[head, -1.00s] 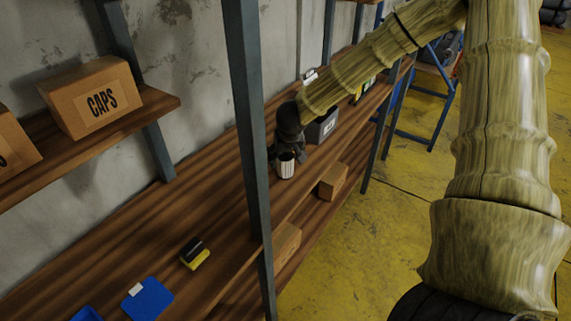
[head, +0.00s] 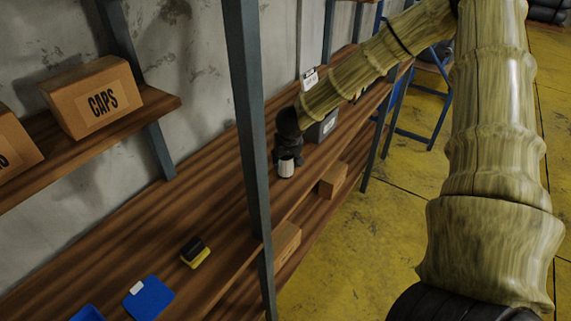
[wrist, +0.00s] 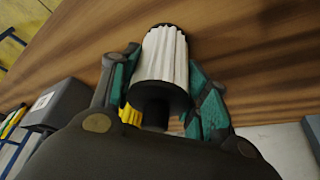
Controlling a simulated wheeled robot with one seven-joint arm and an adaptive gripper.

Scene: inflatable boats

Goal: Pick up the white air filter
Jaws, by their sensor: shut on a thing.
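The white air filter (wrist: 164,55) is a pleated white cylinder with dark end caps. In the wrist view it sits between the two teal finger pads of my gripper (wrist: 160,85), which is shut on it. In the head view the filter (head: 286,167) shows just below my dark gripper (head: 285,155), near the front edge of the wooden shelf (head: 215,205). I cannot tell whether the filter touches the shelf.
A grey bin (head: 322,127) stands close behind my gripper. A blue-grey post (head: 250,110) rises left of it. A yellow-and-black sponge-like item (head: 195,252) and a blue clipboard-like item (head: 148,299) lie nearer on the shelf. A CAPS box (head: 100,98) sits on the upper-left shelf.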

